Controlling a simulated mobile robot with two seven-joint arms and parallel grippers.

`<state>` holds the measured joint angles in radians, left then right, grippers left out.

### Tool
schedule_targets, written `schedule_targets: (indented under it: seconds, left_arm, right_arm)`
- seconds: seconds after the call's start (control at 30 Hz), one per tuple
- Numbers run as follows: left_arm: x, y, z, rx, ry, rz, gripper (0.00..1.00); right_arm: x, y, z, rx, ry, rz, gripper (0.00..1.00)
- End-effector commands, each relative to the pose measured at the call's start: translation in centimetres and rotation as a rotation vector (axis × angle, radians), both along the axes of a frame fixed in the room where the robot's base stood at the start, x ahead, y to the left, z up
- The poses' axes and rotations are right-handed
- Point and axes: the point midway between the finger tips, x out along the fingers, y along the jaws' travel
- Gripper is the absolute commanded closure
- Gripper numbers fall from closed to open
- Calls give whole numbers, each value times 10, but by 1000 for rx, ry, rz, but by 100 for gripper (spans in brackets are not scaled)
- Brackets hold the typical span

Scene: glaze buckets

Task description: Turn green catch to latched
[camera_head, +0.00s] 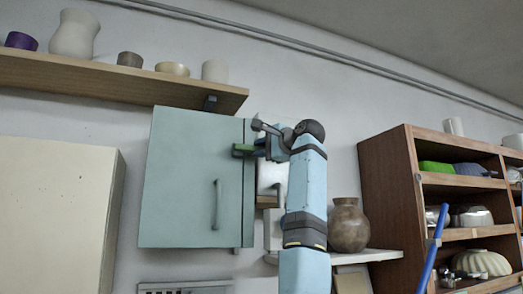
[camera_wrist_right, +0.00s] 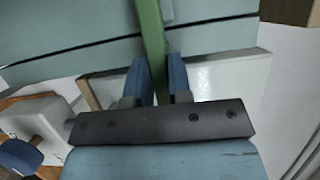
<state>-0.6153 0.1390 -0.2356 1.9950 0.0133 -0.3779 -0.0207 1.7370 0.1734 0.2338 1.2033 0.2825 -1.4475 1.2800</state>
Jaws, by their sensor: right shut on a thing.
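The green catch (camera_head: 241,151) is a small bar on the right edge of a pale teal wall cabinet (camera_head: 180,180). The cabinet door is closed against its frame, with a vertical handle at its lower right. My right gripper (camera_head: 262,148) is at the catch, coming from the right. In the right wrist view the green catch (camera_wrist_right: 151,40) runs down between the two blue fingers (camera_wrist_right: 163,80), which are shut on it. The far end of the catch lies over the cabinet front. My left gripper is not in view.
A wooden shelf (camera_head: 120,83) with pots runs above the cabinet. A brown vase (camera_head: 348,225) stands on a white shelf right of my arm. A wooden shelving unit (camera_head: 388,190) is farther right. A cream cabinet (camera_head: 60,220) is at the left.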

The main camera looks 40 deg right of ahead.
Motion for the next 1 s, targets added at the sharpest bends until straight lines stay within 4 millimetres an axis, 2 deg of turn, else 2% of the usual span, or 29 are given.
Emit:
schedule_targets:
  seconds: [0.27,0.3,0.37,0.4,0.67,0.77,0.87,1.0]
  left_arm:
    - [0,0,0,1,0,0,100]
    - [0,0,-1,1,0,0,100]
    - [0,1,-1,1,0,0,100]
    - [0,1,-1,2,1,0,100]
    - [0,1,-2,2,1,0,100]
    - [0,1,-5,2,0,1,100]
    - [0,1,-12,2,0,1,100]
    - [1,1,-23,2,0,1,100]
  right_arm:
    - [0,0,-1,3,2,0,100]
    - [0,0,-1,3,2,0,72]
    - [0,0,-1,3,2,0,58]
    - [0,0,-1,2,1,0,55]
    - [-1,0,-1,1,0,0,55]
    - [-8,-2,-1,1,-2,-1,55]
    - [-22,-4,-3,1,-3,-1,55]
    - [-54,-10,-4,2,-5,-2,55]
